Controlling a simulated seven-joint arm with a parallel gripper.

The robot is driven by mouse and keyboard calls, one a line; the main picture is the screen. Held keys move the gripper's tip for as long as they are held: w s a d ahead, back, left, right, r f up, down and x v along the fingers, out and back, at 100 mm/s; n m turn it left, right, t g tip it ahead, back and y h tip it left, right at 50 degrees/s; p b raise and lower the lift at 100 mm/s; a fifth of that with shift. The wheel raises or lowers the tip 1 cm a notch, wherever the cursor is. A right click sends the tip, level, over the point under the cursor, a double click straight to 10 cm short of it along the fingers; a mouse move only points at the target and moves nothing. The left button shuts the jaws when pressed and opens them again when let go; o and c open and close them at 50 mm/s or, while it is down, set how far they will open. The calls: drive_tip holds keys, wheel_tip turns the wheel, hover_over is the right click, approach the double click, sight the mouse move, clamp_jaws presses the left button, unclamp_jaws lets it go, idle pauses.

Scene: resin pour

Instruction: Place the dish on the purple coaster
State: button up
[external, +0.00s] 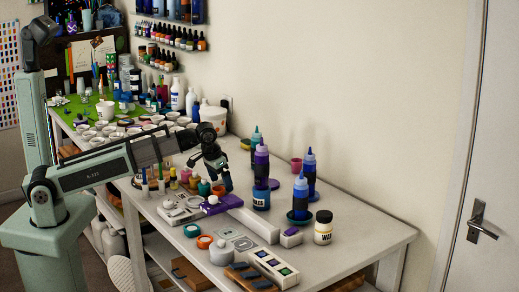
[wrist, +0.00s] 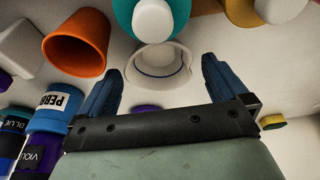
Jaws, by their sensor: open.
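A small white dish (wrist: 158,72) with a thin dark ring inside shows in the wrist view, just beyond and between my fingertips, apart from both fingers. My gripper (wrist: 160,75) is open, with its two blue fingers spread; in the external view my gripper (external: 223,186) hangs low over the table. The purple coaster (external: 228,202) lies flat below it. A small white round shape, probably the dish (external: 212,199), shows at the coaster's left part; I cannot tell whether it rests on it. A purple patch (wrist: 147,108) shows between dish and gripper, mostly hidden.
A teal jar with a white cap (wrist: 151,18) and an orange cup (wrist: 77,43) stand close to the dish. Blue and purple bottles (external: 261,165) stand to the right. A wax jar (external: 323,228) stands farther right. The table's right end (external: 375,235) is clear.

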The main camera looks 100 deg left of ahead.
drive_tip(key=shift+w+f, duration=0.1)
drive_tip(key=shift+f, duration=0.2)
drive_tip(key=shift+c, duration=0.3)
drive_tip(key=c, duration=1)
wheel_tip(320, 180, up, 9)
drive_tip(key=shift+a+r, duration=0.1)
drive_tip(key=shift+r, duration=0.1)
drive_tip(key=shift+c, duration=0.2)
wheel_tip(320, 180, up, 2)
hover_over(271, 182)
drive_tip(key=s+d, duration=0.1)
drive_tip(key=shift+f, duration=4.8)
